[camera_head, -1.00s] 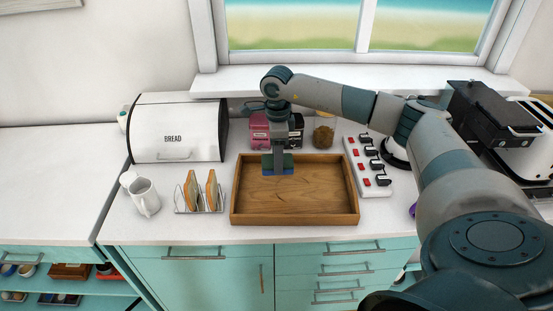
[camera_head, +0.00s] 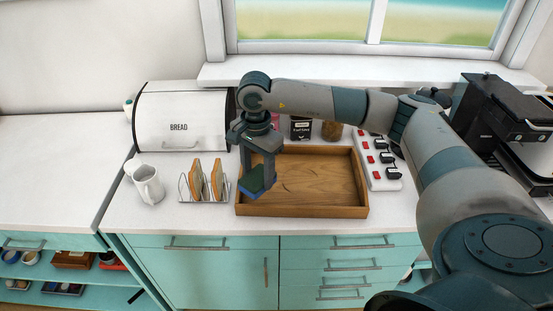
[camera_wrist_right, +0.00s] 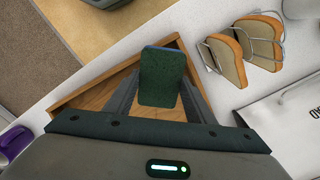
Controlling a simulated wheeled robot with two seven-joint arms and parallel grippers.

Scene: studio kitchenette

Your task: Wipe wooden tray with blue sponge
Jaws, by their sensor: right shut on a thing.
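The wooden tray (camera_head: 318,211) lies on the white counter, a shallow brown box with raised sides. My right gripper (camera_head: 258,176) is over the tray's left end and is shut on the blue sponge (camera_head: 252,194). The sponge has a dark green top and a blue lower layer. In the right wrist view the sponge's green face (camera_wrist_right: 161,80) sits between the fingers, with part of the tray (camera_wrist_right: 95,98) behind it. I cannot tell whether the sponge touches the tray floor. My left gripper is not in view.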

